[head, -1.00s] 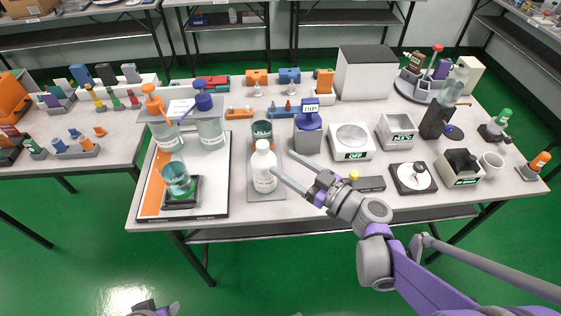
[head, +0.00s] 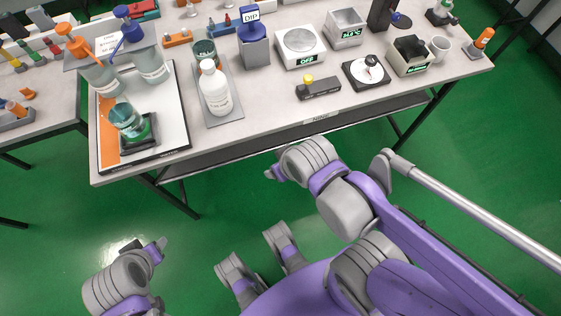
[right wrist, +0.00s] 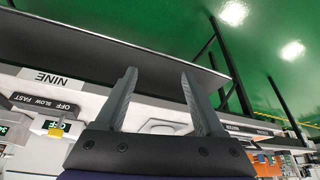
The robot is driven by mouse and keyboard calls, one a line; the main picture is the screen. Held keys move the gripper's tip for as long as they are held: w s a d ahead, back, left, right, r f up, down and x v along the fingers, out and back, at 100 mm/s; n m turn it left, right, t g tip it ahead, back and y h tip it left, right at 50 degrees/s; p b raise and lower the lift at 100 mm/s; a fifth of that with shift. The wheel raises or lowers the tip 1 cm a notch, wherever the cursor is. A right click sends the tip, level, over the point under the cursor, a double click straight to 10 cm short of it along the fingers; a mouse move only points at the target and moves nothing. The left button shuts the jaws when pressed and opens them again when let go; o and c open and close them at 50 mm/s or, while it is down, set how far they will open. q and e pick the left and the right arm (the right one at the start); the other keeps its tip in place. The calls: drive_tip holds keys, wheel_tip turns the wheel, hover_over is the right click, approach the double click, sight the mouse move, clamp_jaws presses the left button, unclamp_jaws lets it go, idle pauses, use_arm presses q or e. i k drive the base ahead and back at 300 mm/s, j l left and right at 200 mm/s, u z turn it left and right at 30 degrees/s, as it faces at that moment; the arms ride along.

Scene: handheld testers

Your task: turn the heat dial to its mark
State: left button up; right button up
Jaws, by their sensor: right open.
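A hot plate marked OFF (head: 300,46) is behind. A black-topped box (head: 410,55) and white cup (head: 440,47) are to its right. A white bottle (head: 215,88) stands further left.

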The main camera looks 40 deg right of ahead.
sight(370, 61)
drive_tip(key=z, duration=2)
